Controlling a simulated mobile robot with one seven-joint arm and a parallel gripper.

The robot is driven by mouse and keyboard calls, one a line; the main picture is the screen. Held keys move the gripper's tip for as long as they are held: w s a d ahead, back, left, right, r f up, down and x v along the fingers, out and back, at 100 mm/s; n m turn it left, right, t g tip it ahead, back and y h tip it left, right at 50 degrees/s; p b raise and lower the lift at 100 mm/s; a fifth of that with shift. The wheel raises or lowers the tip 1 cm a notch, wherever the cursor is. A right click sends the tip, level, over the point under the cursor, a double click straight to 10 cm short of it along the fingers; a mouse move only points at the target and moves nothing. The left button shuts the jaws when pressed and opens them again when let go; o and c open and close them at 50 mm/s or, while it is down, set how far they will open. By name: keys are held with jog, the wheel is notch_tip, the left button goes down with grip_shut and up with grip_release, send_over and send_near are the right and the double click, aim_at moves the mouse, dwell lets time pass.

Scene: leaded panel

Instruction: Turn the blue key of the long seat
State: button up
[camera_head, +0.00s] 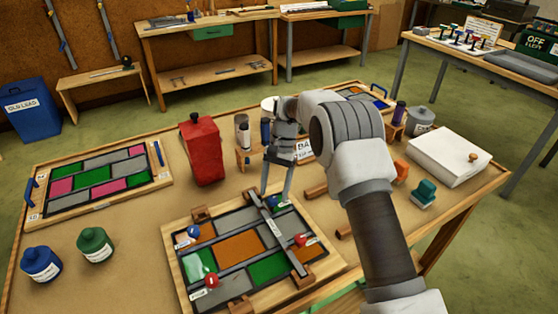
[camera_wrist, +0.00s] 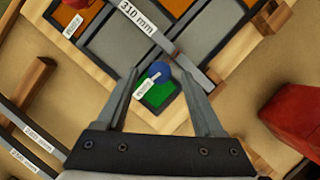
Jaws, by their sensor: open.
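The leaded panel (camera_head: 238,247) lies in a wooden frame near the front of the bench. A grey bar marked 310 mm (camera_wrist: 150,25) crosses its right part and also shows in the head view (camera_head: 284,243). A round blue key (camera_wrist: 158,72) with a white tag sits over a green pane (camera_wrist: 160,97) at the panel's far right corner. My gripper (camera_wrist: 160,72) is open, pointing down, with one finger on each side of this key; contact is unclear. Another blue key (camera_head: 193,232) is at the left, and red keys (camera_head: 300,240) and (camera_head: 211,281) are nearer.
A red container (camera_head: 203,150) stands behind the panel. A second coloured panel (camera_head: 97,181) lies at the left, with blue and green jars (camera_head: 95,245) before it. Wooden pieces (camera_head: 316,191), a teal block (camera_head: 424,193) and a white box (camera_head: 448,157) lie right.

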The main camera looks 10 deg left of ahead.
jog(key=p+v, duration=0.3)
jog(key=v, duration=1.2)
jog(key=shift+r, duration=0.35)
jog(key=shift+w+d, duration=0.1)
jog(key=s+d+r+t, duration=0.2)
jog(key=s+d+r, duration=0.15)
jog(key=r, duration=0.35)
jog(key=s+d+r+n+t, duration=0.1)
jog(key=s+d+r, duration=0.2)
jog(key=d+r, duration=0.25)
jog(key=s+d+r+t, duration=0.2)
jog(key=s+d+r, duration=0.1)
jog(key=r, duration=0.4)
jog(key=s+d+f+t, duration=0.1)
jog(key=s+d+f, duration=0.1)
jog(key=s, duration=0.6)
jog(key=s+d+f+n+t, duration=0.1)
jog(key=s+d+f+t, duration=0.1)
jog(key=s+d, duration=0.3)
jog(key=s+d+f+n+t+h, duration=0.1)
jog(key=s+d, duration=0.3)
jog(key=s, duration=0.8)
jog(key=shift+f+t, duration=0.45)
jog(key=shift+t, duration=0.05)
